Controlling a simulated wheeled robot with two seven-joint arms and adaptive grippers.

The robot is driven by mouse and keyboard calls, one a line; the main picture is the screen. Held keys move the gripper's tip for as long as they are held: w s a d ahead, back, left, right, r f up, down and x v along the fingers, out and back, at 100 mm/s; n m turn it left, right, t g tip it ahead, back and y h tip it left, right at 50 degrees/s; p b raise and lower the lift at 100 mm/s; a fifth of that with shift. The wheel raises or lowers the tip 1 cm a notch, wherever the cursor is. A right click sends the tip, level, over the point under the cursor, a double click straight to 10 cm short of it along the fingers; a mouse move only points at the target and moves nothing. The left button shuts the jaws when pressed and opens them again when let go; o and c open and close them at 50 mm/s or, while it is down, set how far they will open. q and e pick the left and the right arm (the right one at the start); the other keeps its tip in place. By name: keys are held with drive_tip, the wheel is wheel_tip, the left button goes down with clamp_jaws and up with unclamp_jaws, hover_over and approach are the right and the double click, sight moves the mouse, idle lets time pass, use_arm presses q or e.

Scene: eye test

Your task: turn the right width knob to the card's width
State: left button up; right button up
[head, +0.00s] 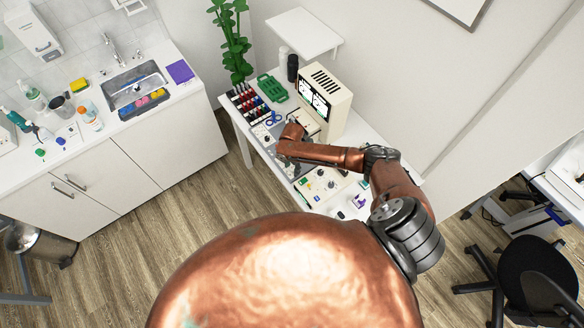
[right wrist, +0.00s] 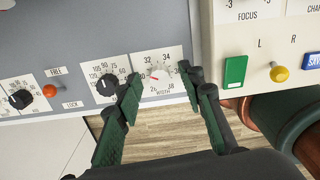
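In the right wrist view, a small white width knob (right wrist: 160,75) with a red mark sits on a white dial plate (right wrist: 170,91). The plate reads WIDTH, with figures from 26 to 38. The red mark is on the knob's left side, toward the low figures; its exact reading is too small to tell. My right gripper (right wrist: 159,80) is open, one dark finger on each side of the knob, with gaps showing. In the head view my right arm reaches the instrument table, where its fingertips are hard to make out. I cannot make out the card. My left gripper is out of view.
Left of the width dial are a black knob (right wrist: 107,85), an orange lever (right wrist: 50,91) between FREE and LOCK, and another black knob (right wrist: 20,99). To the right, a green plate (right wrist: 235,72) and a yellow-topped stick (right wrist: 279,74) are close to the right finger.

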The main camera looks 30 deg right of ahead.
sight(292, 169)
wheel_tip(292, 169, up, 12)
idle(0.6)
idle(0.5)
